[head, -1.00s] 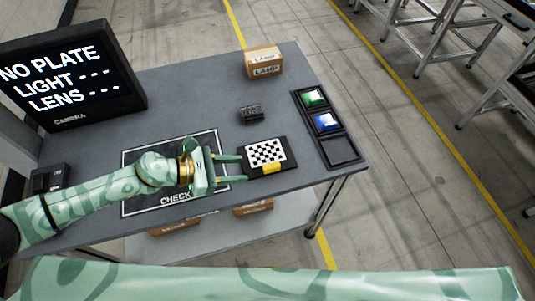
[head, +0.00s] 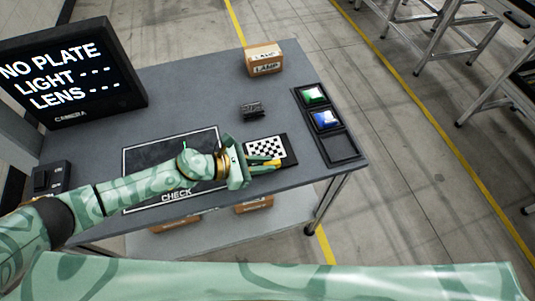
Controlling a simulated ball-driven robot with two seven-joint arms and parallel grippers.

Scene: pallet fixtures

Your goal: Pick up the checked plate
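The checked plate (head: 265,148), with a black-and-white checker pattern on a white face and a yellow tab (head: 273,164) at its near edge, lies on a dark holder (head: 291,152) on the table. My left gripper (head: 265,165) is at the near left side of the plate, its fingers reaching right to the yellow tab. The fingers overlap the tab in the picture; whether they are closed on it is too small to tell. The plate still lies flat on the holder. My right gripper is not in view.
A black tray (head: 329,125) with green and blue pieces stands at right, its near compartment empty. A small dark object (head: 252,109) and a lamp box (head: 264,59) stand behind the plate. A screen (head: 72,75) reads NO PLATE. The CHECK mat (head: 140,160) lies under my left arm.

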